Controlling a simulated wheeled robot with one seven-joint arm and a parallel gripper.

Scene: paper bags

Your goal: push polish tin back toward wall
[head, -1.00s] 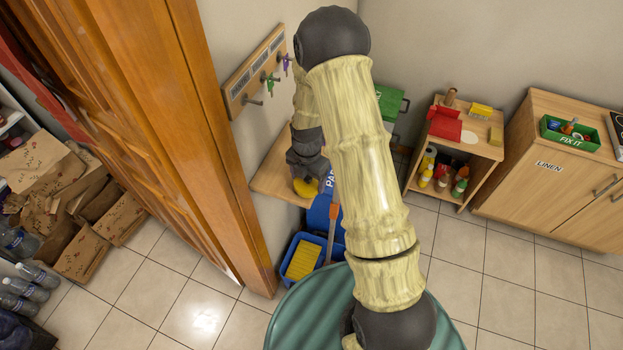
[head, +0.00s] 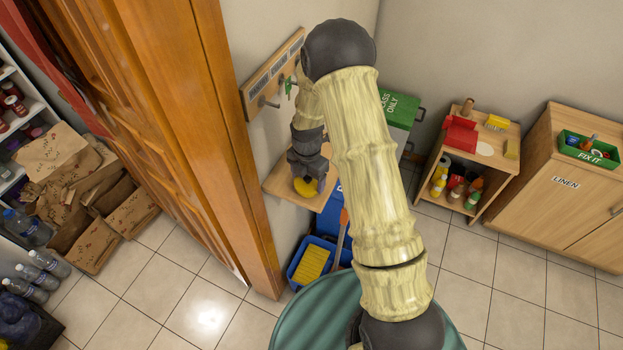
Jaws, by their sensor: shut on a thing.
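The polish tin appears as a round yellow thing (head: 306,187) at the small wooden wall shelf (head: 279,184). My gripper (head: 305,178) reaches down over it from above and is shut on it. The dark gripper body hides the tin's upper side and the fingertips. The tin is near the shelf's front edge; I cannot tell whether it touches the shelf. The wall (head: 283,145) rises behind the shelf on the left.
A key rack (head: 270,80) hangs above the shelf, close to my arm. A wooden door frame (head: 235,150) stands left. Below are a blue bin (head: 327,226) and a blue bucket with a yellow insert (head: 312,264). A green-topped box (head: 399,107) stands behind my arm.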

